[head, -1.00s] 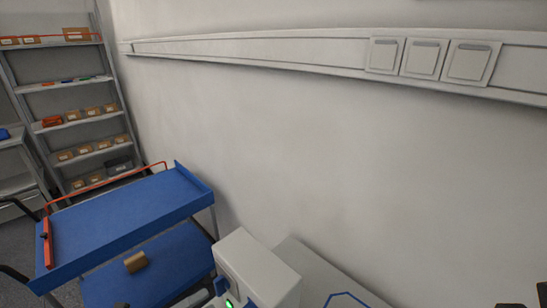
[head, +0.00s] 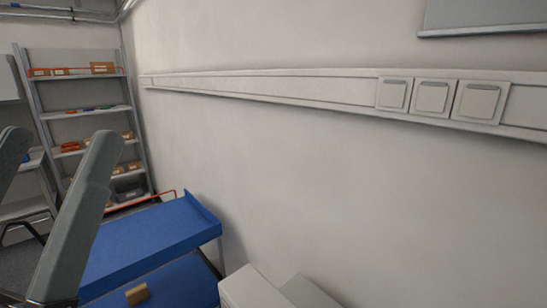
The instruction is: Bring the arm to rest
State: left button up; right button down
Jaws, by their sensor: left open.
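My left gripper (head: 60,146) is at the left edge of the head view, close to the camera. Its two long grey fingers point up and stand apart, with a gap between them. Nothing shows between the fingers except the shelf background. One finger is partly cut off by the left edge of the picture. My right gripper is not in view.
A blue two-level cart (head: 150,236) stands behind and right of the gripper, a small brown box (head: 137,294) on its lower level. A shelf rack (head: 84,91) with boxes is at the far left. A white box-shaped unit (head: 248,290) is at the bottom. The wall has a trunking rail (head: 260,88).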

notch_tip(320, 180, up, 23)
jog(key=p, duration=2.2)
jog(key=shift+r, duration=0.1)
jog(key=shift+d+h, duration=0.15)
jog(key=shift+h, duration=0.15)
